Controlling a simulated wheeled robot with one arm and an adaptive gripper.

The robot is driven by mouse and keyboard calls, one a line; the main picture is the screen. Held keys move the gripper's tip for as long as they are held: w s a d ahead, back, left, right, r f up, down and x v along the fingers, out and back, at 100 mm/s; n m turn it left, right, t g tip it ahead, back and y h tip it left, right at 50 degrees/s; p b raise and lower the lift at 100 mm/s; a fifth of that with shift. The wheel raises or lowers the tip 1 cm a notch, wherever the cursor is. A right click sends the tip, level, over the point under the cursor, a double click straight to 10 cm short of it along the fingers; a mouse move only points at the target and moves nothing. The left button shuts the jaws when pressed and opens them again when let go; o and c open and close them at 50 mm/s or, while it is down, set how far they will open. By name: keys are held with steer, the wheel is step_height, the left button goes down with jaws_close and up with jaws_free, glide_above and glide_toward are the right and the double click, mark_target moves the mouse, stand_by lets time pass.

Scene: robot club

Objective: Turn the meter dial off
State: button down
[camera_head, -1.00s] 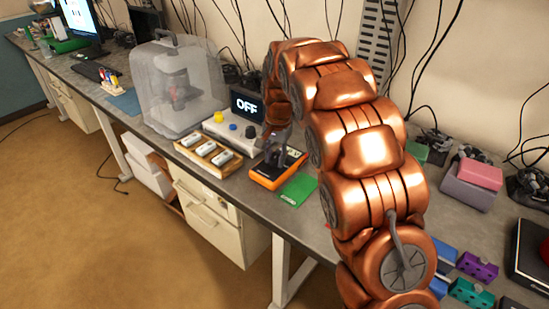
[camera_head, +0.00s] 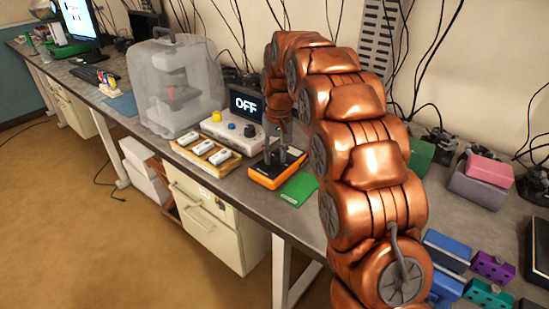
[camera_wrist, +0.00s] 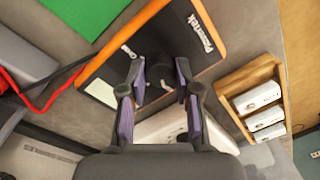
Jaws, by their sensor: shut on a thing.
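The meter (camera_head: 263,179) lies flat on the grey bench, with a dark face and an orange rim. It fills the upper middle of the wrist view (camera_wrist: 205,62), upside down with its brand lettering showing. My gripper (camera_head: 281,153) points down over the meter. In the wrist view, my gripper's two fingers (camera_wrist: 160,78) are on either side of the round dark dial (camera_wrist: 158,66) and shut on it. The fingers and shadow hide part of the dial, so I cannot read where it points.
A grey box with knobs (camera_head: 222,131) and a screen reading OFF (camera_head: 246,104) stand behind the meter. A wooden tray of white modules (camera_head: 193,157) is to the left, a green card (camera_head: 300,189) to the right. Red and black leads (camera_wrist: 62,88) run beside the meter.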

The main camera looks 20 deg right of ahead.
mark_target(277, 157)
steer(key=shift+n, duration=0.4)
steer(key=c, duration=0.8)
jaws_free()
steer(key=shift+r, duration=0.15)
steer(key=r, duration=0.6)
steer(key=shift+d+r, duration=0.2)
steer(key=shift+r, duration=0.4)
